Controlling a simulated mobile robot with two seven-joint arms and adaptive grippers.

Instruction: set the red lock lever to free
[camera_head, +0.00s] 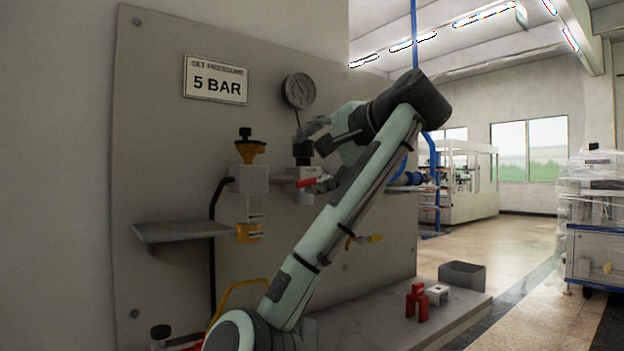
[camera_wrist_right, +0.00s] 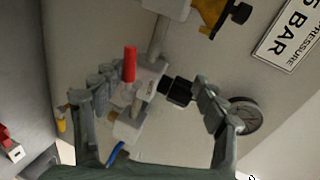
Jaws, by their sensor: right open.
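The red lock lever (camera_head: 306,183) sits on a pale valve body on the grey wall panel, below a black knob (camera_head: 303,152). In the right wrist view the red lever (camera_wrist_right: 130,64) stands out from the pale fitting between my fingers. My right gripper (camera_head: 318,157) is open, with one finger above and one below the black knob and lever area. In the right wrist view my gripper (camera_wrist_right: 152,84) has its fingers spread on both sides of the fitting. I cannot tell whether a finger touches the lever. My left gripper is not in view.
A pressure gauge (camera_head: 299,91) and a "5 BAR" sign (camera_head: 216,80) are on the panel above. A yellow-and-clear filter unit (camera_head: 249,190) and a grey shelf (camera_head: 182,231) are to the left. Red and white clips (camera_head: 417,302) and a grey bin (camera_head: 462,275) stand on the bench below.

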